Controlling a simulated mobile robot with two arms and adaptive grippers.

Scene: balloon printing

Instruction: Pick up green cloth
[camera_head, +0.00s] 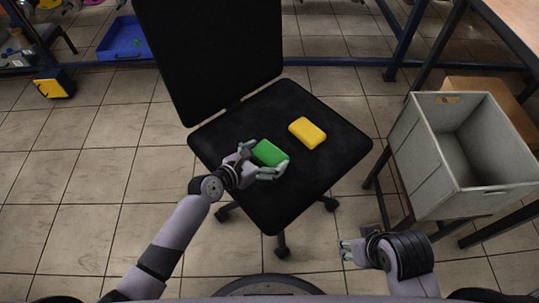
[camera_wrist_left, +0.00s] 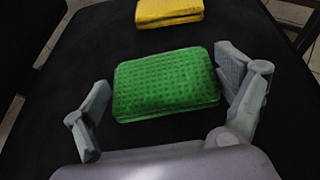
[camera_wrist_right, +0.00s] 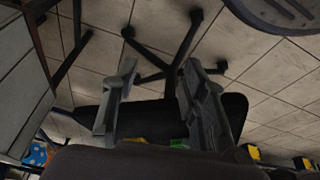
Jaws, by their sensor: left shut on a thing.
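The green cloth (camera_head: 268,153) is a thick, block-like pad on the black seat of an office chair (camera_head: 325,165). My left gripper (camera_head: 264,158) is at the cloth, with a finger on either side, shut on it. The left wrist view shows the green cloth (camera_wrist_left: 165,82) between the fingers, its textured top in plain sight. The right finger is close against its side; a gap shows by the left finger. My right gripper (camera_head: 347,250) is off the chair at the lower right, its fingers apart and empty in the right wrist view (camera_wrist_right: 155,85).
A yellow cloth (camera_head: 307,132) lies on the seat just beyond the green one. The chair's backrest (camera_head: 210,50) rises behind. A grey open bin (camera_head: 410,145) stands to the right. A blue tray (camera_head: 124,40) is on the floor at the far left.

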